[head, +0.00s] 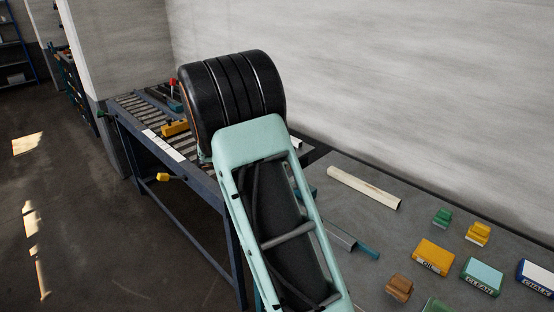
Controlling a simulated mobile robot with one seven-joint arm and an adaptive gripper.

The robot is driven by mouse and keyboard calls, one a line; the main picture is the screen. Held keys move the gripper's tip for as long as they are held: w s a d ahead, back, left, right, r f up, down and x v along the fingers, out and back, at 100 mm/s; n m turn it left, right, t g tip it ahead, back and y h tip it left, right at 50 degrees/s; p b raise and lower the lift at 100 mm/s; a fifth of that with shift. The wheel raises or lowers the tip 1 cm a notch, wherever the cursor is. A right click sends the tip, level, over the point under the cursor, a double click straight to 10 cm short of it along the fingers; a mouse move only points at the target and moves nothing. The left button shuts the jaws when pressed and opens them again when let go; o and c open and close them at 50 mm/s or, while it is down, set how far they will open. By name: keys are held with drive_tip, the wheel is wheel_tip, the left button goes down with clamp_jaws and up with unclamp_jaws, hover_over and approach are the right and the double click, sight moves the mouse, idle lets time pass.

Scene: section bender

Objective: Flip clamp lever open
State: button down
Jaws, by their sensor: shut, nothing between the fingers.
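A small red-tipped part (173,83), possibly the clamp lever, stands beside a teal piece on the roller bench (165,144) at the upper left. It is too small to tell whether it is open or closed. A yellow block (175,128) sits on the bench just in front of it. My mint-green arm with its large black ribbed joint fills the middle of the head view and hides much of the bench. My gripper does not show in this view.
The grey worktop (337,218) at the right holds a pale bar (363,187), a yellow oil box (433,257), a teal box (481,276), a blue-and-white chalk box (536,277) and small blocks. A wall runs behind. The floor at left is clear.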

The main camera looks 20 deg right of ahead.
drive_tip(key=shift+y, duration=0.3)
drive_tip(key=d+r+p, duration=0.1)
drive_tip(key=w+d+p, duration=0.1)
drive_tip(key=d, duration=0.1)
drive_tip(key=w+d+r+p, duration=0.1)
drive_tip(key=d, duration=0.1)
drive_tip(key=shift+d+r, duration=0.2)
drive_tip(key=shift+r, duration=0.1)
drive_tip(key=shift+w+d+r+p, duration=0.1)
drive_tip(key=shift+w+d+p, duration=0.15)
drive_tip(key=shift+d, duration=0.35)
drive_tip(key=shift+w+d+r+p, duration=0.1)
drive_tip(key=shift+d+p, duration=0.2)
drive_tip(key=shift+d, duration=0.45)
